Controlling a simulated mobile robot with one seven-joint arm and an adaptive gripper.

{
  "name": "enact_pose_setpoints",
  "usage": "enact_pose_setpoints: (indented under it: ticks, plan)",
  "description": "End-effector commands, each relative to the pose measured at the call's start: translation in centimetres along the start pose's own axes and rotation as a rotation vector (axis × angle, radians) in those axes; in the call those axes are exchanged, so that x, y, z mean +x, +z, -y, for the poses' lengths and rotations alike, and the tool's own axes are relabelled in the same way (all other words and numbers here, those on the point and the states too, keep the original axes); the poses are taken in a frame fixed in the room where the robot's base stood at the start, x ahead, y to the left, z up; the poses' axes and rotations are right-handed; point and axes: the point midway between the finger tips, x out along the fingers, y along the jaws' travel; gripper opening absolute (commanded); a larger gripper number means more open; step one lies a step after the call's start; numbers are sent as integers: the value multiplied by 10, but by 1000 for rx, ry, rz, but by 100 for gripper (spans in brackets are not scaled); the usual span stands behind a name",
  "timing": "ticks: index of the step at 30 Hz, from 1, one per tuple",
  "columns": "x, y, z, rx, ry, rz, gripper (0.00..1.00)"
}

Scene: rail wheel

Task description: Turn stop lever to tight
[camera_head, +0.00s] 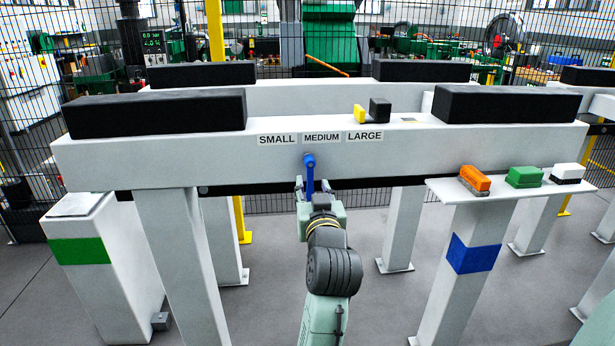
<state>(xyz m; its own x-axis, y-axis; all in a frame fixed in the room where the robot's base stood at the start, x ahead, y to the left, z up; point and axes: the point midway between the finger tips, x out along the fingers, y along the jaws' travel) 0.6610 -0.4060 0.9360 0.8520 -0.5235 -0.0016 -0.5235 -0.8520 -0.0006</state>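A blue lever (309,170) hangs from the front face of the white beam, below the MEDIUM label (322,137), and points roughly straight down. My gripper (312,186) is at its lower end, with finger parts seen on both sides of the blue. Whether the fingers touch or clamp it is too small to tell. A yellow and black block (379,110) sits on top of the beam, right of the lever. No label reading "tight" shows, and I cannot tell for sure which part is the stop lever.
SMALL (277,139) and LARGE (365,135) labels flank MEDIUM. Black pads (160,112) lie on the white beams. A side shelf (500,189) at right holds orange (475,178), green (524,177) and white (568,172) blocks. White posts stand below the beam; a mesh fence is behind.

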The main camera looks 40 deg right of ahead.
Motion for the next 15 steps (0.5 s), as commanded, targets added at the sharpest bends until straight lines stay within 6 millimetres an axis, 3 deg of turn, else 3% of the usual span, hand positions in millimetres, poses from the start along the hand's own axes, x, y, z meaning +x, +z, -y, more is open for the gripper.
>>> enact_pose_setpoints:
  ticks: [6,15]
  plan:
    - [36,-2,0,1,-2,0,36]
    - [50,0,1,0,-1,-1,36]
